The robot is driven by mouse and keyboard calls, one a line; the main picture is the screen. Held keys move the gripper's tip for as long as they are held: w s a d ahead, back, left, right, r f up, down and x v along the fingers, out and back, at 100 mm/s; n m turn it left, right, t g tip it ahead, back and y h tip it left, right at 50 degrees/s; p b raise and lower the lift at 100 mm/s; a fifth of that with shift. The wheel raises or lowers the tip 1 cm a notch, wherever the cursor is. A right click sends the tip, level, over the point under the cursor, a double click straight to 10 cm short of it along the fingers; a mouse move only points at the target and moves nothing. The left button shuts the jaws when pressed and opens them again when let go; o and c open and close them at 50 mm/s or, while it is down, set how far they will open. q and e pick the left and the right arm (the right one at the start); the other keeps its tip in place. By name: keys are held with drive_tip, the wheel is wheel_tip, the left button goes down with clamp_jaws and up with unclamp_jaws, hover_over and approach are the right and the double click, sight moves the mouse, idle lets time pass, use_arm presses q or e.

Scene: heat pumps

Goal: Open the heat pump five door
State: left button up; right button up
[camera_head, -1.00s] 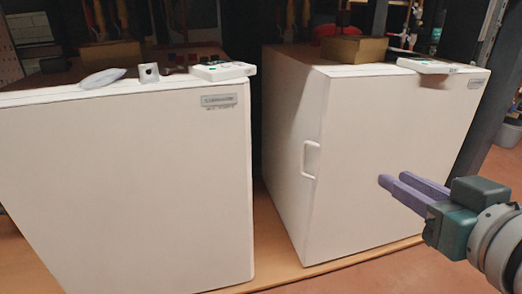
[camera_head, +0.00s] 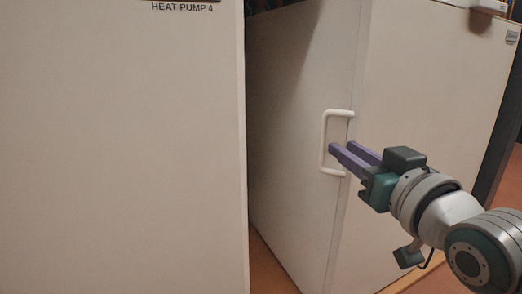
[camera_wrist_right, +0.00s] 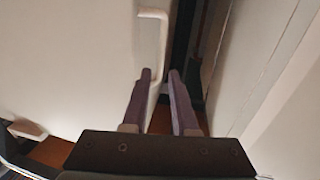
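The right white cabinet (camera_head: 425,120) has a white bar handle (camera_head: 324,143) near the vertical edge of its door. No number is readable on it. The door looks shut. My right gripper (camera_head: 342,147) has two purple fingers, apart and empty, with their tips at the handle in the head view. In the right wrist view the handle (camera_wrist_right: 163,42) rises beyond the open fingers (camera_wrist_right: 159,75), its bar lined up between the tips. I cannot tell whether the fingers touch it or reach around it. My left gripper is out of view.
A white cabinet labelled HEAT PUMP 4 (camera_head: 120,150) fills the left of the head view. A narrow gap with brown floor (camera_head: 270,265) lies between the cabinets. A small white device (camera_head: 488,5) sits on top of the right cabinet.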

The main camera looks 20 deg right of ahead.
sight(325, 135)
drive_tip(key=w+b, duration=0.2)
drive_tip(key=w, duration=0.3)
drive_tip(key=shift+d+f, duration=0.1)
drive_tip(key=shift+w+b, duration=0.45)
drive_tip(key=shift+w, duration=0.1)
drive_tip(key=shift+c, duration=0.4)
clamp_jaws()
idle(0.4)
